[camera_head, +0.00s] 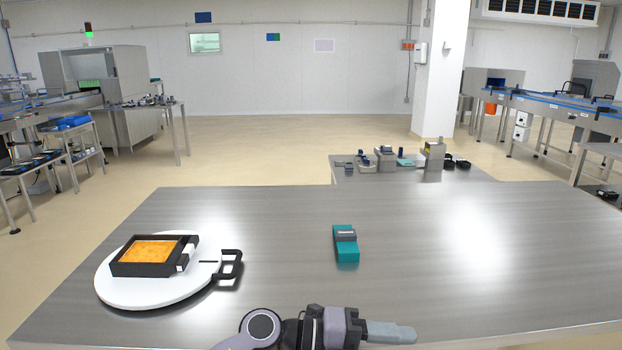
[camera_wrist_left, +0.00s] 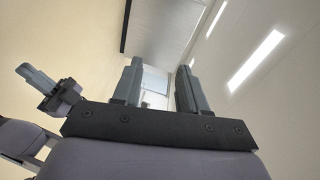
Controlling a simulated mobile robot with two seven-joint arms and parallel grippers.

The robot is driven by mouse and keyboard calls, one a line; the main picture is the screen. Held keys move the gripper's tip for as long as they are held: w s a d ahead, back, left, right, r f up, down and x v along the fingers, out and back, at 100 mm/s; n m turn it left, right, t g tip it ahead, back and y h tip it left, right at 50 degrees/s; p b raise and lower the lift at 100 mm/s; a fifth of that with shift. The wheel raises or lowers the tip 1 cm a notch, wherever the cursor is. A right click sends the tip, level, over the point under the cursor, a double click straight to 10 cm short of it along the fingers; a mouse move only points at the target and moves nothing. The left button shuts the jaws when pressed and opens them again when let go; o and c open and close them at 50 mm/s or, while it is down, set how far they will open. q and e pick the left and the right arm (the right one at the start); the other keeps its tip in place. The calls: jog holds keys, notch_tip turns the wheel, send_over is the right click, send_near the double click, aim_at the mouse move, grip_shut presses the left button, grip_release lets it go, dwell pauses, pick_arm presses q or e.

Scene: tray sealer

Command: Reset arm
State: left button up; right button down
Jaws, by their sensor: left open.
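My left gripper (camera_head: 390,333) is low at the front edge of the table in the head view, its fingers pointing right and holding nothing visible. In the left wrist view its two grey fingers (camera_wrist_left: 159,88) stand apart with an empty gap between them. Another gripper, apparently my right one (camera_wrist_left: 38,78), shows at the left of the wrist view; its fingers overlap there, so their opening is unclear. It is not recognisable in the head view.
A black tray (camera_head: 125,269) with orange food sits on a round white board (camera_head: 150,294) with a black handle, at the table's left. A teal-and-grey object (camera_head: 346,252) lies mid-table. The steel table (camera_head: 480,260) is bare on the right. A smaller bench behind holds several small parts.

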pick_arm(q)
jog(key=w+a+f+n+t+y, duration=0.1)
jog(key=a+f+n+t+y, duration=0.25)
jog(key=a+n+t, duration=0.6)
jog(key=a+f+n+t+y, duration=0.2)
jog(key=a+f+n+t, duration=0.35)
jog(key=n, duration=0.75)
jog(key=s+a+f+n+g+y, duration=0.4)
jog(key=s+a+f+n+y, duration=0.5)
jog(key=s+a+f, duration=0.6)
jog(key=shift+s+a+f+n+p, duration=0.3)
jog(key=shift+s+a+n+p, duration=0.2)
jog(key=shift+s+a, duration=0.4)
jog(key=shift+w+a, duration=0.15)
jog(key=shift+w, duration=0.05)
